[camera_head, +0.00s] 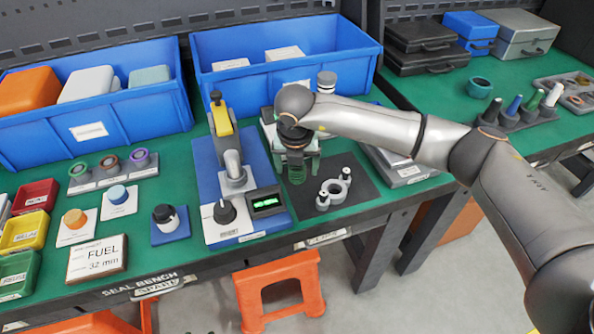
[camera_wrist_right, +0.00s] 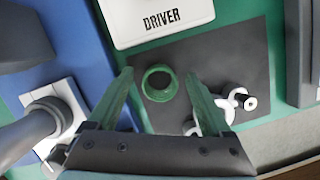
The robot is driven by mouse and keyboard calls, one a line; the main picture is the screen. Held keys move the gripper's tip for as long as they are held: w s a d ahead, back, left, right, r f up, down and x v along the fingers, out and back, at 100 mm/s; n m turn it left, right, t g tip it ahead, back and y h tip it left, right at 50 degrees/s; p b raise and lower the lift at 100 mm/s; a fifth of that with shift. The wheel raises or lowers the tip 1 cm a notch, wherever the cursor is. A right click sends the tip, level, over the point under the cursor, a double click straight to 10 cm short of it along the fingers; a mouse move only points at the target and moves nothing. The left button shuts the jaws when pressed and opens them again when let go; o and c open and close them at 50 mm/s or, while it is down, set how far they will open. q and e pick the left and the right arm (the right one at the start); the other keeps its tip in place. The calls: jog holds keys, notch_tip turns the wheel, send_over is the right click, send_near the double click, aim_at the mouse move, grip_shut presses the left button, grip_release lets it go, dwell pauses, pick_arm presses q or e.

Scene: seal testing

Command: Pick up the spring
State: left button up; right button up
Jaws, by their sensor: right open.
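A green, ring-topped piece (camera_wrist_right: 158,83), which looks like the spring, stands on the dark mat (camera_wrist_right: 215,65) in the right wrist view. My right gripper (camera_wrist_right: 160,75) is open, with one greenish finger to each side of it and a gap on both sides. In the head view my right gripper (camera_head: 298,174) points down over the same mat (camera_head: 345,208), and the green piece (camera_head: 297,173) is mostly hidden between its fingers. I cannot tell how high the fingertips are above the mat. My left gripper is in neither view.
A test press with a yellow lever (camera_head: 221,118) stands on a blue base to the left. Blue bins (camera_head: 225,92) line the back. A white DRIVER label (camera_wrist_right: 160,20) is beyond the mat.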

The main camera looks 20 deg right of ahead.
grip_shut()
dwell(0.6)
